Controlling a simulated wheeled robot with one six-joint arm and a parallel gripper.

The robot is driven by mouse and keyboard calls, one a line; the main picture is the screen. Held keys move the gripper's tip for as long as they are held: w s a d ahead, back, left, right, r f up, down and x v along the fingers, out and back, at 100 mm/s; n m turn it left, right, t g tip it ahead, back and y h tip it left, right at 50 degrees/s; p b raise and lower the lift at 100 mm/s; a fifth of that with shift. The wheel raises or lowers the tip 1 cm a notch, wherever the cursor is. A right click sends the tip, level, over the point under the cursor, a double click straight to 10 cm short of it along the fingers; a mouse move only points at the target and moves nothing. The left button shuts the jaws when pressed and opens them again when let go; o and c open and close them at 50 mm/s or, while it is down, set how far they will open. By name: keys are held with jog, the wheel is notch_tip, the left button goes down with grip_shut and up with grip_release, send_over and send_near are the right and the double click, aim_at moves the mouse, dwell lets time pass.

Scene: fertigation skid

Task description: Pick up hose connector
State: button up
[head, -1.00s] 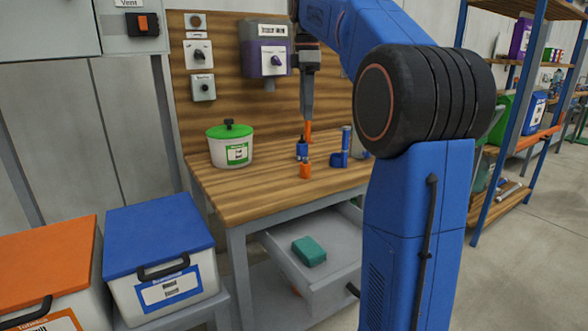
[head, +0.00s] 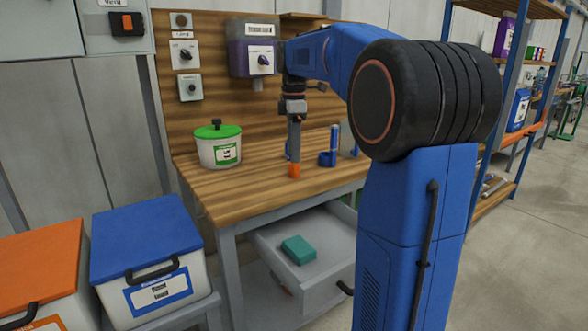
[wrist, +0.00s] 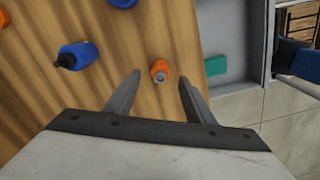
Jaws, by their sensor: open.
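A small orange piece with a grey centre, which looks like the hose connector (head: 294,171), stands on the wooden workbench near its front edge. It also shows in the wrist view (wrist: 160,70). My gripper (head: 294,160) is directly over it, pointing down. In the wrist view my gripper (wrist: 159,78) is open, one finger on each side of the orange piece, with a gap on both sides. Whether the fingertips reach down around it I cannot tell. It is not gripped.
A blue piece with a dark tip (wrist: 75,55) lies left of the gripper, and another orange piece (wrist: 183,22) is farther off. A blue upright fitting (head: 331,150) and a green-lidded tub (head: 218,146) stand on the bench. An open drawer (head: 322,268) holds a teal block (head: 298,249).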

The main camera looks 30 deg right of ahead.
aim_at(294, 167)
jog(key=shift+f, duration=2.35)
jog(key=shift+c, duration=0.7)
jog(key=c, duration=1)
